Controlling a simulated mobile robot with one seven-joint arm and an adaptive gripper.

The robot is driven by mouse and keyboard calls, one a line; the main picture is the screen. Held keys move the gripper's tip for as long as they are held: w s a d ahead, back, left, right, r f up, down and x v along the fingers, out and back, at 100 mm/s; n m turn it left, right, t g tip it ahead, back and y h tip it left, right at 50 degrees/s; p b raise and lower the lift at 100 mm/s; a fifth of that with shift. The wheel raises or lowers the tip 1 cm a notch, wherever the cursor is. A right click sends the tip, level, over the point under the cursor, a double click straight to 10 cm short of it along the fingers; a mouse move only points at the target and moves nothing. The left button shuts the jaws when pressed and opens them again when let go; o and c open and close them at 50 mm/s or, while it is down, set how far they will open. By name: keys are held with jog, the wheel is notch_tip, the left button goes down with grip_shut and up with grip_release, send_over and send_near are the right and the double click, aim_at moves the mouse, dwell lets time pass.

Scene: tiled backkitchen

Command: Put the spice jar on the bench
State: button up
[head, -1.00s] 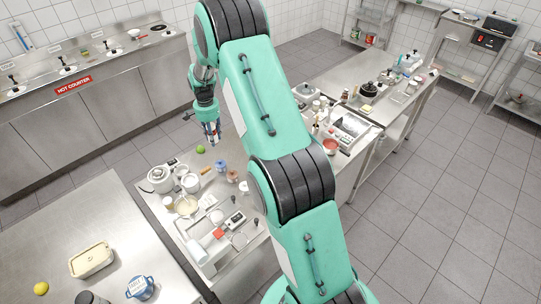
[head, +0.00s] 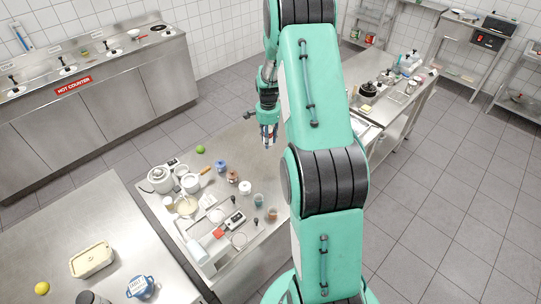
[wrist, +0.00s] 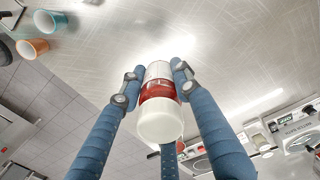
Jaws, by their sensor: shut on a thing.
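The spice jar (wrist: 159,105), white at its near end with a dark red band, is held between the blue fingers of my gripper (wrist: 158,78) in the wrist view. In the head view my gripper (head: 268,140) points down above the far part of the steel bench (head: 237,153); the jar is too small there to make out clearly. The bare steel bench top (wrist: 110,45) shows beyond the jar in the wrist view. I cannot tell whether the jar touches it.
Jars, bowls and a scale crowd the bench's near part, including a blue-lidded jar (head: 221,166). A green lime (head: 200,149) lies near its far left edge. An orange cup (wrist: 32,48) shows in the wrist view. Bare steel lies around the gripper.

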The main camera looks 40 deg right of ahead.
notch_tip(320, 180, down, 8)
jog(key=shift+w+r, duration=0.1)
jog(key=shift+w, duration=0.05)
dwell(0.5)
jog(key=w+d, duration=0.3)
jog(key=w, duration=0.1)
jog(key=w+d+f+p, duration=0.1)
jog(key=w+d, duration=0.2)
jog(key=w, duration=0.2)
jog(key=w+d, duration=0.2)
jog(key=w, duration=0.2)
jog(key=shift+w+d+f+p, duration=0.2)
jog(key=shift+d+f+p, duration=0.05)
jog(key=shift+d+p, duration=0.15)
jog(key=shift+f, duration=1.75)
